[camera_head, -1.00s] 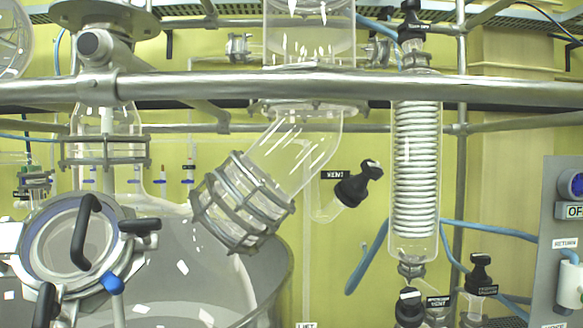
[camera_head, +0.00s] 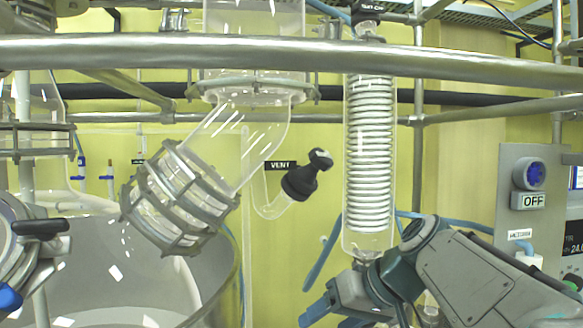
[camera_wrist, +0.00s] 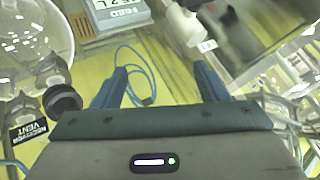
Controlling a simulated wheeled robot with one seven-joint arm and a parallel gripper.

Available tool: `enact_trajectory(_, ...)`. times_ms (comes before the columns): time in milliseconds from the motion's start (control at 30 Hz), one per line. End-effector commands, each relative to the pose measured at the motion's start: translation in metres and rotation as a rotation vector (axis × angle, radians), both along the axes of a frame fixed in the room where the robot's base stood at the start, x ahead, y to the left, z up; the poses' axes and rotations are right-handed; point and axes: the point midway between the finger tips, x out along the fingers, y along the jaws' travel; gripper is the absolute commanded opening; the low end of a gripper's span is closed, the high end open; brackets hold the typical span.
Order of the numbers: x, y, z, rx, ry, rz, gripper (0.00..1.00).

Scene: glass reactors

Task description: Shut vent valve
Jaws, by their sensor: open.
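The vent valve (camera_head: 302,178) has a black knob on a short angled glass side arm. A black "VENT" label (camera_head: 281,165) is beside it, in the middle of the head view. My gripper (camera_head: 334,308) is at the bottom of the head view, below and a little right of the valve, well apart from it. In the wrist view my gripper (camera_wrist: 158,85) shows two blue fingers spread apart with nothing between them. The wrist view also shows another black knob (camera_wrist: 62,101) by a "RECEIVER VENT" label (camera_wrist: 27,131), left of the fingers.
A coiled glass condenser (camera_head: 369,150) stands just right of the valve, above my arm. A clamped glass elbow (camera_head: 180,195) is to its left. A steel rail (camera_head: 290,50) crosses above. A control panel (camera_head: 530,205) is at the right. A digital display (camera_wrist: 120,12) shows in the wrist view.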

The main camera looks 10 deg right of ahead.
Motion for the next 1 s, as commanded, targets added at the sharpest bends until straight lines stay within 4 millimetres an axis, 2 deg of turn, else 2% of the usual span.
enact_trajectory(33,0.019,-0.01,0.025,0.045,-0.075,0.027,0.67)
enact_trajectory(200,0.061,-0.044,0.117,0.145,-0.404,0.166,0.67)
enact_trajectory(300,0.072,-0.067,0.166,0.156,-0.615,0.248,0.67)
enact_trajectory(433,0.073,-0.091,0.214,0.135,-0.852,0.338,0.67)
enact_trajectory(500,0.071,-0.1,0.231,0.118,-0.947,0.378,0.67)
enact_trajectory(600,0.068,-0.107,0.246,0.1,-1.038,0.414,0.67)
enact_trajectory(700,0.067,-0.108,0.254,0.091,-1.079,0.432,0.67)
enact_trajectory(867,0.076,-0.094,0.257,0.092,-1.088,0.437,0.67)
enact_trajectory(1000,0.093,-0.071,0.258,0.094,-1.085,0.438,0.67)
